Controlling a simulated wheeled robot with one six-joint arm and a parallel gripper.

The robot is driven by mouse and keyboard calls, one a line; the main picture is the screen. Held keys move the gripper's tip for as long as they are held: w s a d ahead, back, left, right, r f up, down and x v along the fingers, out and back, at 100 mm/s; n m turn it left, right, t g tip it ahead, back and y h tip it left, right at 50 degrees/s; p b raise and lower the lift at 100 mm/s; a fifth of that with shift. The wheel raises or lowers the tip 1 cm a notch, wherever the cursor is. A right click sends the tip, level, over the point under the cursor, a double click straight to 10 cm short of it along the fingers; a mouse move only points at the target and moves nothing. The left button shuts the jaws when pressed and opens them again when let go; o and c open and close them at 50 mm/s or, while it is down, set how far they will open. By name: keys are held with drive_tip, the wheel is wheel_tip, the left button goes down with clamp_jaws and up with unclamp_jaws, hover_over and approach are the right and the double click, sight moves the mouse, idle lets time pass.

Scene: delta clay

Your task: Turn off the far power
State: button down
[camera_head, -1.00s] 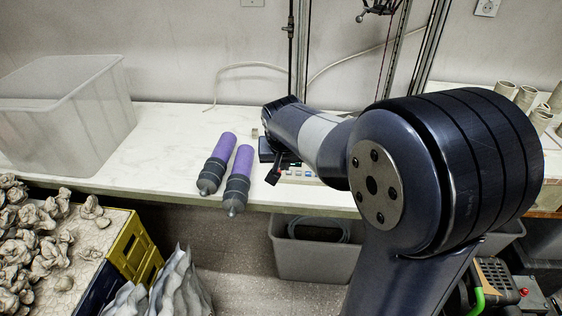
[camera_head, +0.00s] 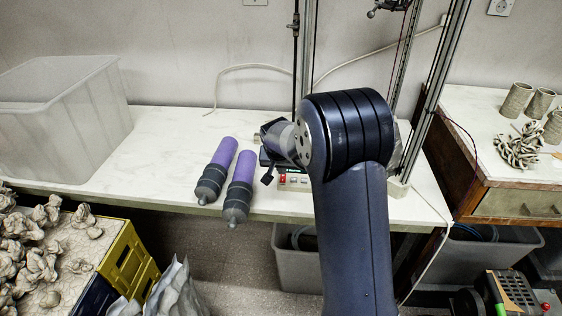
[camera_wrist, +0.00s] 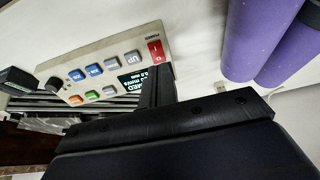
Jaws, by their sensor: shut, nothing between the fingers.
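A beige control panel (camera_wrist: 100,66) lies on the bench. It has a red rocker switch (camera_wrist: 154,50) by a "POWER" label, a small lit display (camera_wrist: 131,81), and blue, grey, orange and green buttons. A black knob (camera_wrist: 55,84) is at its other end. In the head view the panel (camera_head: 296,183) is partly hidden by my arm; its red switch (camera_head: 283,179) shows at the left. My gripper (camera_wrist: 153,75) is shut and empty, with its dark fingertips close to the switch and display in the wrist view. I cannot tell whether they touch the panel.
Two purple-and-grey cylinders (camera_head: 240,178) lie left of the panel. A translucent bin (camera_head: 65,120) stands on the bench's left side. Metal posts (camera_head: 303,60) rise behind the panel. A wooden table (camera_head: 500,150) with clay tubes stands at right.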

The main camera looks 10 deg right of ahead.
sight(283, 178)
drive_tip(key=shift+x, duration=1.45)
drive_tip(key=shift+r+p, duration=0.1)
drive_tip(key=shift+p, duration=0.25)
